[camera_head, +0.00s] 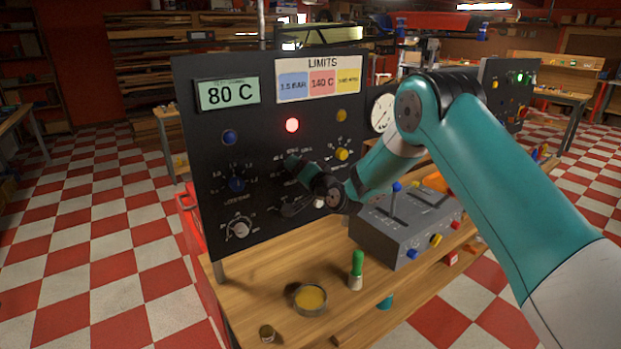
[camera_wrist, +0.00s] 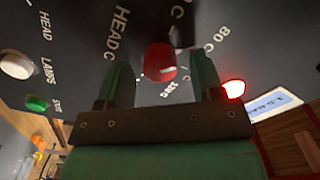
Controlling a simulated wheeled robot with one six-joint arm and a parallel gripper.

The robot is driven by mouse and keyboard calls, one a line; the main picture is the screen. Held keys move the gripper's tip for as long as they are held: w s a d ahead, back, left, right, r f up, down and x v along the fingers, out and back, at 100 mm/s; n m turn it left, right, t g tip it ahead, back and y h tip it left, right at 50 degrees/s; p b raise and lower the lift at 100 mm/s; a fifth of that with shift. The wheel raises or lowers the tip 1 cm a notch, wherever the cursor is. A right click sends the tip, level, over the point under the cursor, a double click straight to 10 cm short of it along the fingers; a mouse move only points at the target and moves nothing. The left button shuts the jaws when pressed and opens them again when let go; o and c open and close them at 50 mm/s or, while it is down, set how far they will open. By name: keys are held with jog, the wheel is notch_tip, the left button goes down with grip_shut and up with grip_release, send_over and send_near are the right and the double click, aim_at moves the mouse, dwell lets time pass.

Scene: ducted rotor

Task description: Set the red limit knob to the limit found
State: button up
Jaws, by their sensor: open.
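Scale marks around the knob include "80 C"; the knob's pointer is not clear. The limits card (camera_head: 320,80) reads 1.5 BAR on blue, 140 C on red and a small unclear value on yellow. The display (camera_head: 228,94) reads 80 C.
A lit red lamp (camera_head: 292,125) is above my gripper. A grey lever box (camera_head: 400,245), green-handled tool (camera_head: 357,268) and bowl (camera_head: 310,298) stand on the bench.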

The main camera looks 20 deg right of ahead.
jog(key=b+v, duration=1)
jog(key=v, duration=0.7)
jog(key=shift+s, duration=0.1)
jog(key=s+a+r+n+g+y, duration=0.1)
jog(key=s+a+n+g+y, duration=0.4)
jog(key=s+a+n+g, duration=0.55)
jog(key=s+f+n+g+h, duration=0.2)
jog(key=s+g+h, duration=0.4)
jog(key=s, duration=1.6)
jog(key=shift+s+d+f+n+g, duration=0.25)
jog(key=shift+d+f+n+g, duration=0.1)
jog(key=shift+n, duration=0.2)
